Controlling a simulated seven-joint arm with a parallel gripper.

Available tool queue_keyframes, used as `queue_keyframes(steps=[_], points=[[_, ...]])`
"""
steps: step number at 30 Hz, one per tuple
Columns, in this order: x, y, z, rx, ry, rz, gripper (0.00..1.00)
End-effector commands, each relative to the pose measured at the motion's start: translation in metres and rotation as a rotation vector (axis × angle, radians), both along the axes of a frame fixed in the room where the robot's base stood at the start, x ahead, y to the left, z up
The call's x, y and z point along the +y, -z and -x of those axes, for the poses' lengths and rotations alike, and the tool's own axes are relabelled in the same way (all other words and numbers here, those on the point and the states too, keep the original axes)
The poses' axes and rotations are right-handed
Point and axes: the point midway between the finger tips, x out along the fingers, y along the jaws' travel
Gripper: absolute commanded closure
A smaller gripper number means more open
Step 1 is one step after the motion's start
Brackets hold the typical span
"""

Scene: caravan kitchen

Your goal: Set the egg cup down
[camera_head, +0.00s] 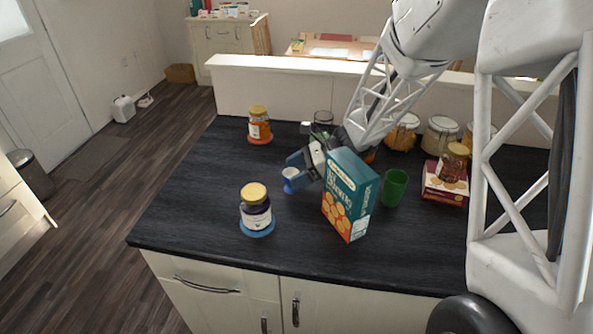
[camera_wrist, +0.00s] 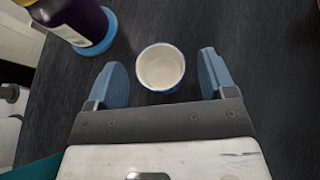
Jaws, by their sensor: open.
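The egg cup (camera_head: 290,176) is small, white inside with a blue outside, and stands upright on the dark worktop (camera_head: 200,200). In the wrist view the egg cup (camera_wrist: 161,68) lies just beyond and between the fingertips, with a gap on each side. My gripper (camera_wrist: 162,78) is open, its two blue fingers apart and holding nothing. In the head view my gripper (camera_head: 296,172) reaches in from the right at the egg cup, partly hidden behind the teal biscuit box (camera_head: 350,196).
A dark jam jar (camera_head: 256,207) on a blue coaster stands near the egg cup. An orange jar (camera_head: 259,126) stands at the back left. A green cup (camera_head: 394,187) and a red box (camera_head: 444,186) stand to the right. The worktop's left part is clear.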

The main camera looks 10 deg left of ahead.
Motion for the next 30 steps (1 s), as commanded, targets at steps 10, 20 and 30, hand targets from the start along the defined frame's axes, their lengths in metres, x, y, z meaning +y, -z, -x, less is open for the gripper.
queue_keyframes(steps=[10,20,30], points=[[-0.009,-0.007,-0.003,-0.002,0.0,0.001,0.23],[-0.044,-0.028,-0.015,-0.002,0.002,-0.001,0.23],[-0.085,-0.051,-0.027,-0.001,0.002,0.0,0.23]])
